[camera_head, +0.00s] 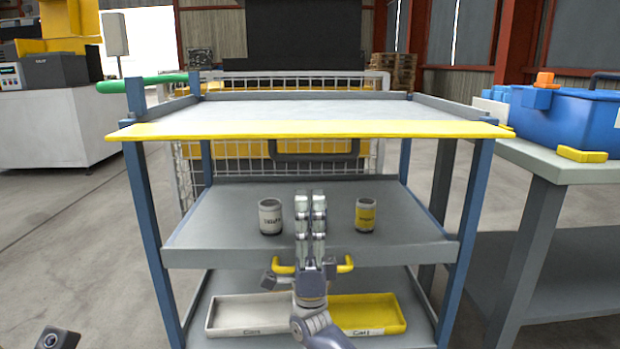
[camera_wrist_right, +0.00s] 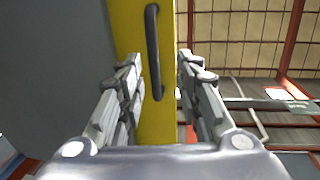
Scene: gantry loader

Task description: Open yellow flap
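The yellow flap (camera_head: 420,129) runs along the front edge of the cart's top shelf. A dark U-shaped handle (camera_head: 315,156) shows just below it. In the right wrist view, a yellow panel (camera_wrist_right: 157,122) with a dark handle (camera_wrist_right: 152,50) appears turned sideways. My right gripper (camera_head: 311,197) points up and forward in front of the middle shelf, below the handle in the picture. Its fingers are apart and empty in the wrist view (camera_wrist_right: 160,62), with the handle ahead between them; I see no contact. Only a small part, seemingly of my left arm or gripper, shows at the lower left.
The middle shelf (camera_head: 400,215) holds a white can (camera_head: 270,217) and a yellow-labelled can (camera_head: 365,216). White (camera_head: 245,315) and yellow (camera_head: 375,312) trays lie below. A yellow bar (camera_head: 345,264) is partly behind my gripper. A bench (camera_head: 560,168) with a blue box (camera_head: 570,120) stands right.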

